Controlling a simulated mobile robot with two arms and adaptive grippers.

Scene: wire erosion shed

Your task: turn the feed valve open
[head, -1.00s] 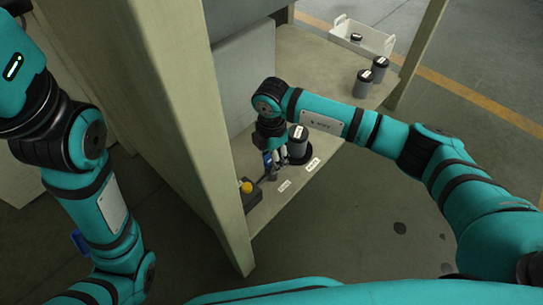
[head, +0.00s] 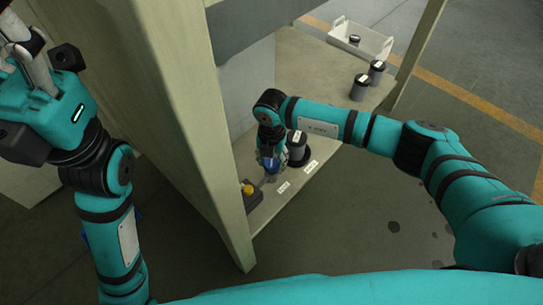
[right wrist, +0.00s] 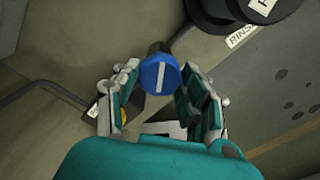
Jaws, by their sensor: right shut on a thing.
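The feed valve shows in the right wrist view as a blue round knob (right wrist: 160,75) with a white line across its face, on a dark stem. The line runs nearly up and down in that picture. My right gripper (right wrist: 163,88) has one finger on each side of the knob and is shut on it. In the head view the right gripper (head: 270,163) is low over the bench, with blue showing at it; its fingertips are hard to make out there. My left gripper (head: 25,50) is raised at the top left, away from the valve, its fingers partly cut off by the frame.
A yellow button (head: 247,189) on a dark box is close to the right gripper. A dark canister (head: 297,150) stands just behind it. More canisters (head: 360,88) and a white bin (head: 362,40) are farther back. A pale post (head: 190,130) rises left of the bench.

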